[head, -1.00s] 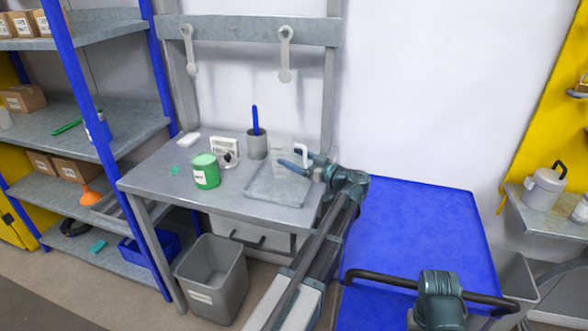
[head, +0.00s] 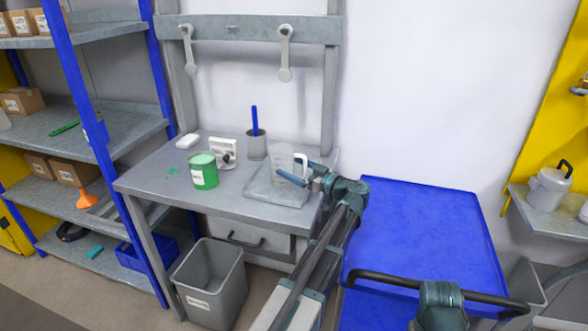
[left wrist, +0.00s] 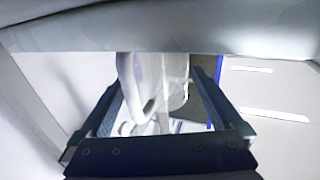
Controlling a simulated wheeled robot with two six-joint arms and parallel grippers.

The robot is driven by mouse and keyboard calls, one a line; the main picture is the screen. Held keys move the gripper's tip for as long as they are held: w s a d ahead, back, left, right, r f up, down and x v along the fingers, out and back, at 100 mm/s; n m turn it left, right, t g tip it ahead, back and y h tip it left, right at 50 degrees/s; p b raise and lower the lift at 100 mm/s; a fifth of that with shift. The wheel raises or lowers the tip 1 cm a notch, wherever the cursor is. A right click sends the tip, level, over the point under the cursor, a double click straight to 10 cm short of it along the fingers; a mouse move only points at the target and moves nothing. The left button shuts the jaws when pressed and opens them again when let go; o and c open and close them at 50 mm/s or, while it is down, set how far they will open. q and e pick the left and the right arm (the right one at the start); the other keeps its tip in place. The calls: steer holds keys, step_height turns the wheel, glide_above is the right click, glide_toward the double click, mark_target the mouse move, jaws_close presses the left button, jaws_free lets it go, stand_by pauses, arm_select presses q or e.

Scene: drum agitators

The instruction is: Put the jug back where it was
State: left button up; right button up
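The clear jug (head: 286,168) with a white handle stands on the grey tray-like plate (head: 262,194) at the right of the workbench. Its handle faces right, toward my left gripper (head: 316,175). The left gripper's fingers are apart, just right of the handle. In the left wrist view, the jug (left wrist: 172,85) and its handle show between the spread fingers of the left gripper (left wrist: 160,105), with gaps on both sides. The jug's base is hidden there.
On the bench (head: 150,182) are a green tin (head: 203,172), a white device (head: 222,152) and a grey cup (head: 256,146) with a blue tool. A grey bin (head: 210,280) stands below. A blue surface (head: 425,230) lies right; shelves stand left.

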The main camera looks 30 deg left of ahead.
arm_select(q)
steer(key=shift+r, duration=0.15)
steer(key=shift+d, duration=0.3)
steer(key=s+d, duration=0.1)
steer(key=d, duration=1)
steer(key=shift+s+d, duration=0.15)
steer(key=shift+s, duration=0.2)
